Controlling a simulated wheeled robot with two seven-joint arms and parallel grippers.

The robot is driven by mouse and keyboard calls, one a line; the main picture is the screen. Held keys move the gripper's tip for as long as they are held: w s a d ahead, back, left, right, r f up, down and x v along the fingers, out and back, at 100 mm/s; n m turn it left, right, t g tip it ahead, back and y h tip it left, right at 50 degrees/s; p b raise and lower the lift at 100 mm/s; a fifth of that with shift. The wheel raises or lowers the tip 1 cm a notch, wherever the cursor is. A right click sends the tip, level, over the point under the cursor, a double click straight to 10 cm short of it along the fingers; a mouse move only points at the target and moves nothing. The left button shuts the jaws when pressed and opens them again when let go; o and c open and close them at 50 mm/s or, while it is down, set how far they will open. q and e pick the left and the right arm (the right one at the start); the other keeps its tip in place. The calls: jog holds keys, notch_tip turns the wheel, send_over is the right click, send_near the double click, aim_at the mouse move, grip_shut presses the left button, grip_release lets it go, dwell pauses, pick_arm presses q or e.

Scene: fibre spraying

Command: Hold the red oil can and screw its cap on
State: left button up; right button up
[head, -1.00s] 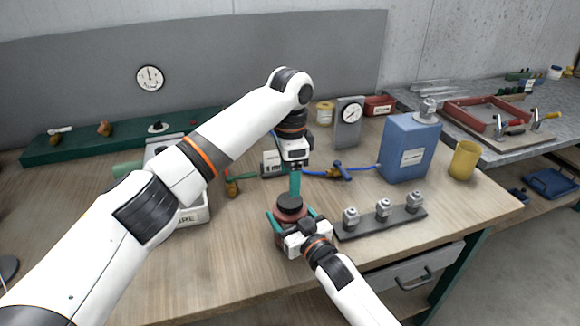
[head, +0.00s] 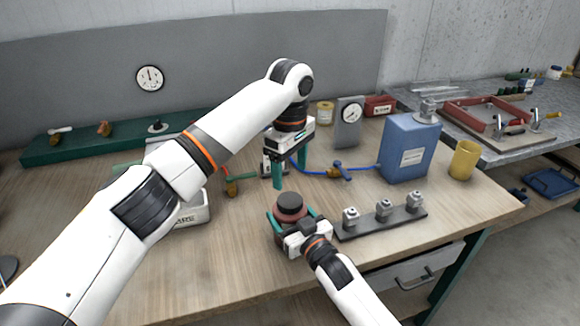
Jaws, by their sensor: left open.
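The red oil can (head: 291,214) stands near the front middle of the wooden table, with its dark cap (head: 290,199) on top. Whether the cap is fully tight cannot be told. My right gripper (head: 294,219) comes from the front, its green fingers on either side of the can, shut on it. The can's lower part is hidden by this gripper. My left gripper (head: 290,169) points down above and slightly behind the cap. Its green fingers are spread apart, empty, and clear of the cap.
A dark rack with several metal fittings (head: 383,208) lies just right of the can. A blue canister (head: 408,148), a yellow cup (head: 464,160) and a blue hose (head: 318,174) are behind and right.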

aim_at(290, 200)
pick_arm(q)
jog(key=shift+n, duration=1)
jog(key=shift+f, duration=4)
